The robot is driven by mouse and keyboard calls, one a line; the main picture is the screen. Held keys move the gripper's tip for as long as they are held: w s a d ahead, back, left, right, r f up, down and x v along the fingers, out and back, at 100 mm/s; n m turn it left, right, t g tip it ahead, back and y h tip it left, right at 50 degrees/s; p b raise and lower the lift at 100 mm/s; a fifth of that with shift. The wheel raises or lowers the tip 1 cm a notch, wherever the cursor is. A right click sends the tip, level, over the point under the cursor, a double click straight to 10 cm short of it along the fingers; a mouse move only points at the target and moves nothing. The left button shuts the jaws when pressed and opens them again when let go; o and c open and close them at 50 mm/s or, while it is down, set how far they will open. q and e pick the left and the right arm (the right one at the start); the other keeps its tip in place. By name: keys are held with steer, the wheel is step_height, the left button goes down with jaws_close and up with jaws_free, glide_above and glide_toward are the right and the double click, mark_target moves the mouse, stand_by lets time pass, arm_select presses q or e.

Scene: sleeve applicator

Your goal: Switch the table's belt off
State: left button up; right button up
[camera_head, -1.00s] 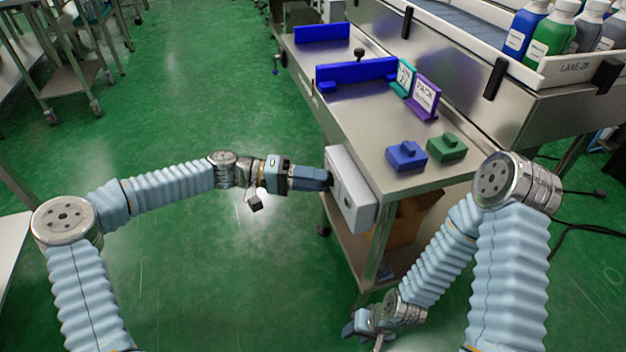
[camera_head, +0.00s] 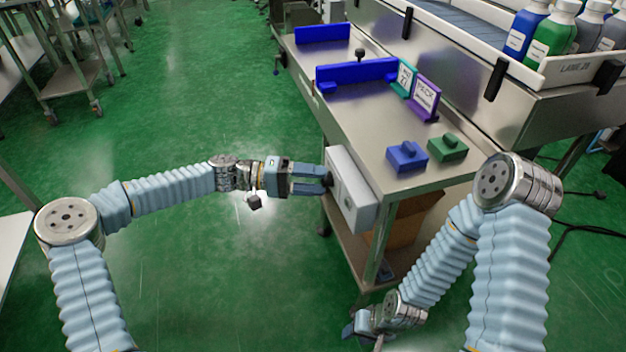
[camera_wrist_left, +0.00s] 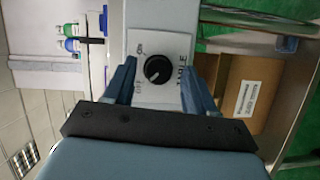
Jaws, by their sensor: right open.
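A grey switch box (camera_head: 352,196) is fixed to the near left end of the steel table (camera_head: 372,128). In the left wrist view its white plate shows a round black knob (camera_wrist_left: 158,70) with a white pointer mark. The plate reads TABLE, with OFF at one side and a second, partly blurred word at the other. My left gripper (camera_head: 326,180) is open in front of the box. Its fingers (camera_wrist_left: 158,88) stand on either side of the knob; I cannot tell whether they touch it. My right gripper (camera_head: 358,328) is open, low beside the table's lower shelf.
On the table are a blue block (camera_head: 407,157), a green block (camera_head: 447,147), a teal sign (camera_head: 404,78), a purple sign (camera_head: 425,98) and blue guides (camera_head: 356,72). A conveyor with bottles (camera_head: 556,35) runs behind. A cardboard box (camera_head: 408,222) is underneath.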

arm_select(q)
steer(key=w+a+b, duration=0.1)
steer(key=a, duration=1.2)
steer(key=shift+a+r, duration=0.25)
steer(key=shift+a, duration=0.15)
steer(key=s+d+f+n+y, duration=0.1)
steer(key=s+d+f+y, duration=0.3)
steer(key=f, duration=0.6)
steer(key=s+d+f+n+y, duration=0.2)
steer(key=s+d+f, duration=0.4)
steer(key=f, duration=0.4)
steer(key=s+a+f+t+y, duration=0.1)
steer(key=s+a+f+y, duration=0.2)
steer(key=s+f, duration=0.3)
steer(key=s+a+f+y, duration=0.3)
steer(key=s+f, duration=0.3)
steer(key=s, duration=0.2)
steer(key=shift+s+a+f+n+t+y, duration=0.15)
steer(key=shift+a+f+n+t+y, duration=0.2)
steer(key=shift+y, duration=0.35)
